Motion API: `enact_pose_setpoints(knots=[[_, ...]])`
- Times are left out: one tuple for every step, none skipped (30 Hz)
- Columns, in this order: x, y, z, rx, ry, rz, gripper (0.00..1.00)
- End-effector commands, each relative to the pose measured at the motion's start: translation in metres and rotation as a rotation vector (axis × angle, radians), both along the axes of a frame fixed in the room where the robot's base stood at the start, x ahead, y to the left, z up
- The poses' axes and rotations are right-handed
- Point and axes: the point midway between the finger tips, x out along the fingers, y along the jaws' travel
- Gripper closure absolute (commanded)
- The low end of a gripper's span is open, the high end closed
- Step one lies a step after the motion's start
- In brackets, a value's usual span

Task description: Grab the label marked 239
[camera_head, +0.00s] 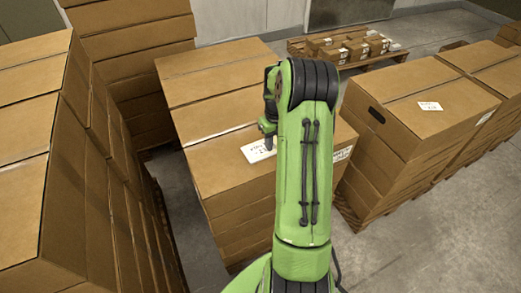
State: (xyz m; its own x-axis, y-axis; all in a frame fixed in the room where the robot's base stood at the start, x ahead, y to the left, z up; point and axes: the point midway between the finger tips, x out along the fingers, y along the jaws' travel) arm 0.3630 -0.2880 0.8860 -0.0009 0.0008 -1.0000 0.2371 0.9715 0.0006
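A white label (259,152) with dark writing lies on top of the middle stack of cardboard boxes (213,122). Its print is too small for me to read, and its right part is behind my arm. My gripper (267,138) points down just above this label, at its upper edge in the picture. I cannot tell whether it touches the label or whether the fingers are open. Another white label (430,106) lies on top of the right box stack (400,120). Its number is also unreadable.
Tall box stacks (70,190) stand close on the left, with more boxes (135,50) behind. A low pallet of small boxes (345,50) is at the back. A narrow gap separates the middle and right stacks. Open floor (455,235) lies at the lower right.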

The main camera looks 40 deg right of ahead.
Motion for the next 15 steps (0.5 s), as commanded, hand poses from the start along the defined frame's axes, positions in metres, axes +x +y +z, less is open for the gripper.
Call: enact_pose_setpoints(knots=[[0.0001,0.0000,0.0005,0.000,0.000,0.000,0.67],[0.0001,-0.0001,0.0007,0.000,0.000,0.000,0.67],[0.0000,-0.0001,0.0009,0.000,0.000,0.000,0.67],[0.0000,-0.0001,0.0010,0.000,0.000,0.000,0.67],[0.0000,-0.0001,0.0011,0.000,0.000,0.000,0.71],[0.0000,-0.0001,0.0011,0.000,0.000,0.000,0.77],[0.0000,-0.0001,0.0012,0.000,0.000,0.000,0.82],[0.0000,-0.0001,0.0012,0.000,0.000,0.000,0.86],[0.0000,-0.0001,0.0013,0.000,0.000,0.000,0.93],[0.0000,-0.0001,0.0013,0.000,0.000,0.000,0.97],[0.0000,-0.0001,0.0013,0.000,0.000,0.000,1.00],[0.0000,-0.0001,0.0014,0.000,0.000,0.000,1.00],[0.0000,-0.0001,0.0014,0.000,0.000,0.000,1.00],[0.0000,-0.0001,0.0014,0.000,0.000,0.000,1.00],[0.0000,-0.0001,0.0014,0.000,0.000,0.000,1.00]])
